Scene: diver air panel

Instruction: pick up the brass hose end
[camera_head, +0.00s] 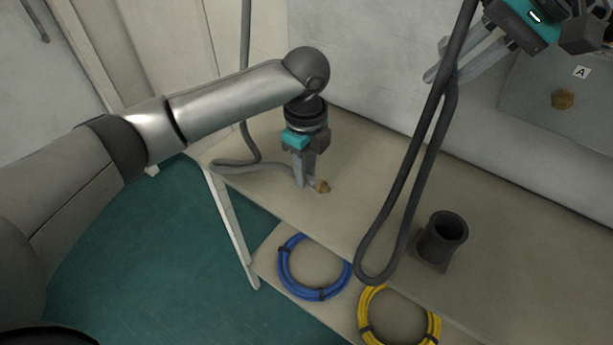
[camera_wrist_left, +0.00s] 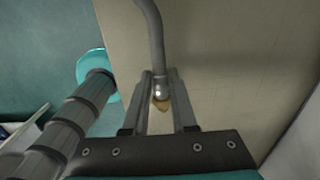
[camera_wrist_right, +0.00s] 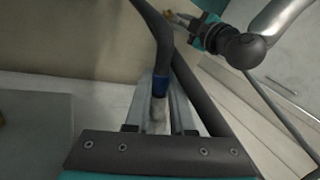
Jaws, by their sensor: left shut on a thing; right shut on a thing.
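The brass hose end (camera_head: 321,187) is at the tip of a grey hose (camera_head: 262,167) on the bench top. My left gripper (camera_head: 306,183) points down over the bench and is shut on the hose end. In the left wrist view the brass tip (camera_wrist_left: 161,104) shows between the fingers (camera_wrist_left: 160,97), with a silver collar and the grey hose running up from it. My right gripper (camera_head: 440,75) is at the upper right, shut on a dark hose (camera_head: 421,140) that hangs in a long loop. In the right wrist view a blue band (camera_wrist_right: 160,85) on that hose sits between the fingers (camera_wrist_right: 160,95).
A dark cylindrical holder (camera_head: 443,237) stands on the bench (camera_head: 345,210) to the right. A blue coil (camera_head: 290,277) and a yellow coil (camera_head: 372,325) lie on a lower shelf. A grey panel (camera_head: 560,90) with an "A" label and a brass fitting (camera_head: 562,99) is at the right.

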